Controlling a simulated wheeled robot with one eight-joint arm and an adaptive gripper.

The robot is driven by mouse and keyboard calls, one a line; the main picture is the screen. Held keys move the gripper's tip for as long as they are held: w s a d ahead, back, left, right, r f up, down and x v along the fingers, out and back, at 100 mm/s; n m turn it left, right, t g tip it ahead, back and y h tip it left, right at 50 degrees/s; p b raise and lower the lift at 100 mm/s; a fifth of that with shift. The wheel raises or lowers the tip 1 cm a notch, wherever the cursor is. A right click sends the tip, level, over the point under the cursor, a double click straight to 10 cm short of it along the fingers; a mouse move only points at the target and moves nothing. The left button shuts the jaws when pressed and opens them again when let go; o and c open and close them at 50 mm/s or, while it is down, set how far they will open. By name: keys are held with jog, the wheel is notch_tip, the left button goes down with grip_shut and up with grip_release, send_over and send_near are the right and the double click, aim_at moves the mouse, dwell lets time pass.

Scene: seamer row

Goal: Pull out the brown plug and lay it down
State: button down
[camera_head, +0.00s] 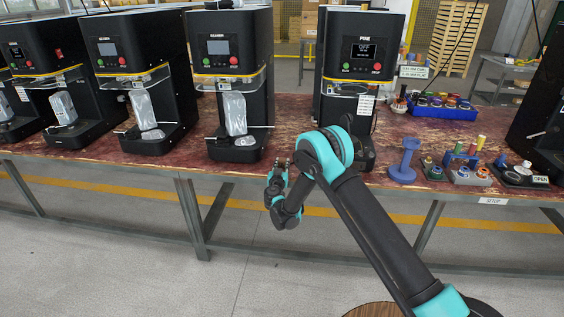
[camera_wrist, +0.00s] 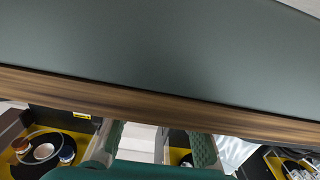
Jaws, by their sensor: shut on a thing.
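My gripper (camera_head: 281,166) hangs in front of the bench edge in the head view, below and right of the third machine, clear of the bench top. Its two fingers (camera_wrist: 154,145) show at the bottom of the wrist view, one on each side. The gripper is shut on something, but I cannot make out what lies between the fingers. I cannot pick out the brown plug for certain in either view. Small coloured plug-like parts stand in a grey holder (camera_head: 470,178) on the right of the bench.
Several black machines (camera_head: 230,85) stand along the bench (camera_head: 290,118). A blue spool-shaped stand (camera_head: 404,165), a dark block marked OPEN (camera_head: 523,178) and a blue tray (camera_head: 440,110) are on its right. Floor in front is clear.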

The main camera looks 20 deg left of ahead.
jog(key=c, duration=1.1)
grip_release()
jog(key=shift+o, duration=0.2)
jog(key=v, duration=1.2)
jog(key=shift+f, duration=0.1)
